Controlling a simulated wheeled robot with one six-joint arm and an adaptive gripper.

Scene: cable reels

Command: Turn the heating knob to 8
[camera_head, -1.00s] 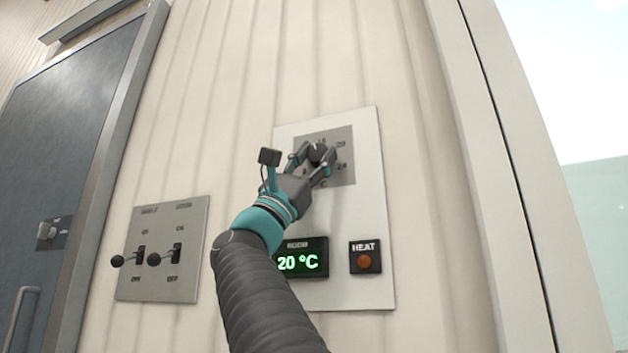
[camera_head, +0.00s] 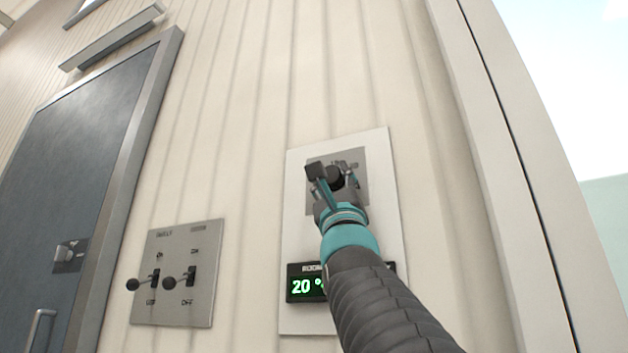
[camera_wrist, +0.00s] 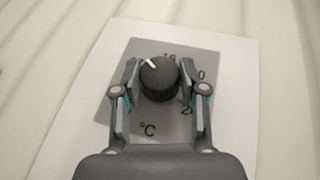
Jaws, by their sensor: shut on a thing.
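The heating knob (camera_wrist: 158,82) is a dark round knob on a grey dial plate (camera_wrist: 150,128). In the wrist view its white pointer line points up and slightly left, just left of the partly hidden 16. The 20 and 24 are partly covered on the right, and the numbers on the left are hidden by a finger. My gripper (camera_wrist: 159,76) is shut on the knob, one finger on each side. In the head view my gripper (camera_head: 336,182) covers most of the dial, and the knob (camera_head: 334,174) shows only partly.
A white panel (camera_head: 298,220) carries the dial and a green room display (camera_head: 300,286), partly hidden by my arm, reading 20. To the left are a switch plate (camera_head: 205,250) with two levers and a dark door (camera_head: 80,170) with a handle. The ribbed wall between is clear.

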